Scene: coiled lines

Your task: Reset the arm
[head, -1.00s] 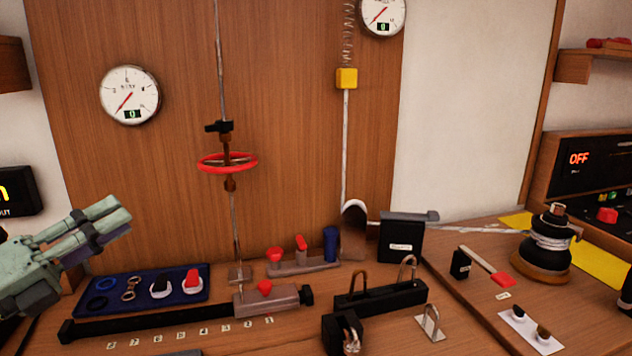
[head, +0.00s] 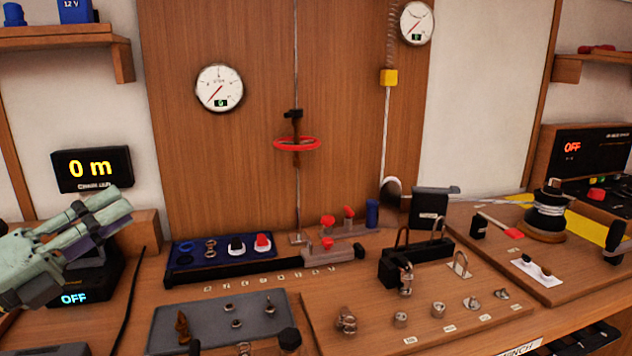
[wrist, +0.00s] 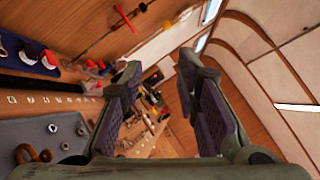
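My gripper (head: 112,218) is at the left of the head view, in the air in front of the chain counter and the bench's left part. In the wrist view my gripper (wrist: 155,85) has its two dark-padded fingers spread apart. Nothing is between the fingers, only the distant bench and wall show through the gap. It touches nothing that I can see.
A counter display (head: 92,169) reading 0 m stands behind my gripper. A blue tray (head: 200,262), a grey mat (head: 190,318) and a wooden board (head: 385,335) with metal fittings lie on the bench. A winch drum (head: 547,215) stands right.

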